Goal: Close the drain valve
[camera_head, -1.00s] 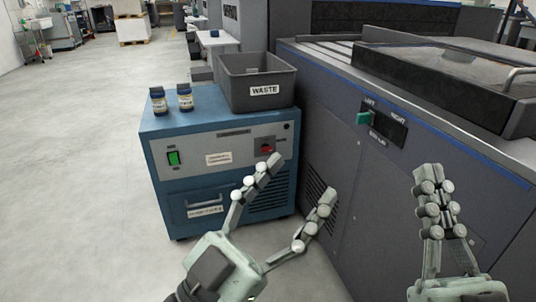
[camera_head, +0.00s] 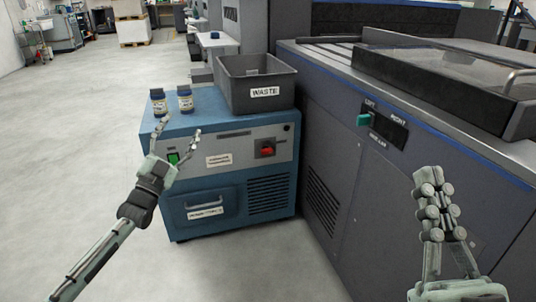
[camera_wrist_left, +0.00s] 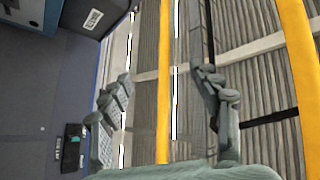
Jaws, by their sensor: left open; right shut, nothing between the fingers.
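A red knob (camera_head: 267,149) on a black plate sits on the right of the blue cabinet's front; its label is too small to read, so I cannot tell whether it is the drain valve. A green lever (camera_head: 364,119) sits in a plate marked LEFT and RIGHT on the grey machine. My left gripper (camera_head: 178,132) is open and empty before the cabinet's upper left front, left of the knob, partly covering a green switch (camera_head: 173,158). Its open fingers (camera_wrist_left: 167,90) also show in the left wrist view. My right gripper (camera_head: 433,180) is shut and empty before the grey machine.
The blue cabinet (camera_head: 270,220) carries a grey WASTE bin (camera_head: 262,92) and two small bottles (camera_head: 158,101) (camera_head: 185,97). A drawer-like panel with a handle (camera_head: 203,205) is low on its front. The grey machine (camera_head: 350,180) stands close on the right. Floor to the left is clear.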

